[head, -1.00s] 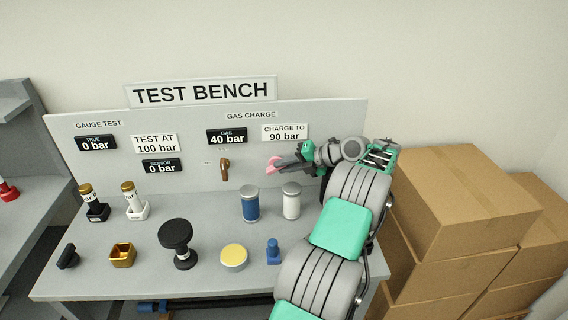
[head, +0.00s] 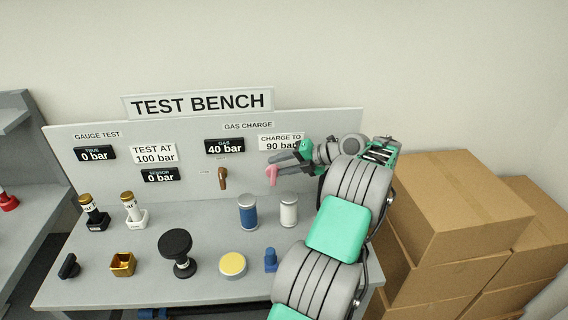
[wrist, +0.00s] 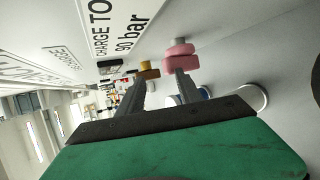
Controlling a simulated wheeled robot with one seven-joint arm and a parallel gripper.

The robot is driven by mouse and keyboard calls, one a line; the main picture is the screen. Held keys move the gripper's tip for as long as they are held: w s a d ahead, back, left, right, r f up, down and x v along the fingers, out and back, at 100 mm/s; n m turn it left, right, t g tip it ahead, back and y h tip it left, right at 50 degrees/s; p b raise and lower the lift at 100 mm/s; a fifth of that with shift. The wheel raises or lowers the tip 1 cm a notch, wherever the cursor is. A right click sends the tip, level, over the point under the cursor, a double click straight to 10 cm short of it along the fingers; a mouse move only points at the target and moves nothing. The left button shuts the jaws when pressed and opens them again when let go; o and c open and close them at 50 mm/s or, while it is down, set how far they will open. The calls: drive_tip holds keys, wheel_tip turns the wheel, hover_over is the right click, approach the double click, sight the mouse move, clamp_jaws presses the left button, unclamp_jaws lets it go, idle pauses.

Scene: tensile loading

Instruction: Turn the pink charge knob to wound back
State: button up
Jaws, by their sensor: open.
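The pink charge knob (head: 271,176) sticks out from the upright panel, right of a brown knob, with its upper part partly hidden by my gripper. My gripper (head: 274,163) reaches in from the right, its fingers apart and empty, with the tips at the pink knob. In the wrist view, the pink knob (wrist: 180,55) sits on a grey stem just past the tip of the right finger, not clearly between the fingers. I cannot tell whether that finger touches it. The fingers of my gripper (wrist: 160,79) also show here, spread apart. The gas display (head: 225,146) reads 40 bar.
The brown knob (head: 222,178) is left of the pink one. A blue canister (head: 248,212) and a white canister (head: 289,210) stand on the bench below. The charge sign (head: 280,142) is just above my gripper. Cardboard boxes (head: 460,215) are stacked at the right.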

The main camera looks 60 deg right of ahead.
drive_tip(key=s+a+r+p, duration=0.4)
drive_tip(key=s+a+r, duration=0.4)
drive_tip(key=a, duration=0.2)
drive_tip(key=shift+p, duration=0.4)
drive_tip(key=shift+r, duration=0.1)
